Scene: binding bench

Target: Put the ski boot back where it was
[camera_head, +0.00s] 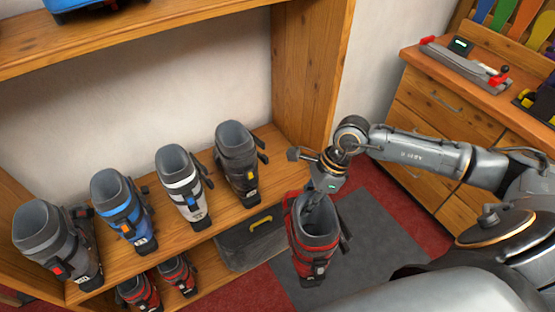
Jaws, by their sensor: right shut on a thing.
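My right gripper (318,190) is shut on a red ski boot (312,237) at its upper rim. It holds the boot upright in the air, in front of the wooden rack and above the grey mat. On the rack's middle shelf (228,210) stand a dark grey boot (60,240), a blue boot (119,205), a white boot (184,182) and another dark grey boot (237,160). On the lower shelf stand two red boots (139,291) and (177,273), partly hidden by the shelf above. My left gripper is not in view.
A dark case (248,241) with a yellow handle sits low at the rack's right end. The rack's side panel (311,70) stands behind my right gripper. A bench (447,100) with drawers and a boot-sole jig (466,64) is at the right. The grey mat (371,235) is clear.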

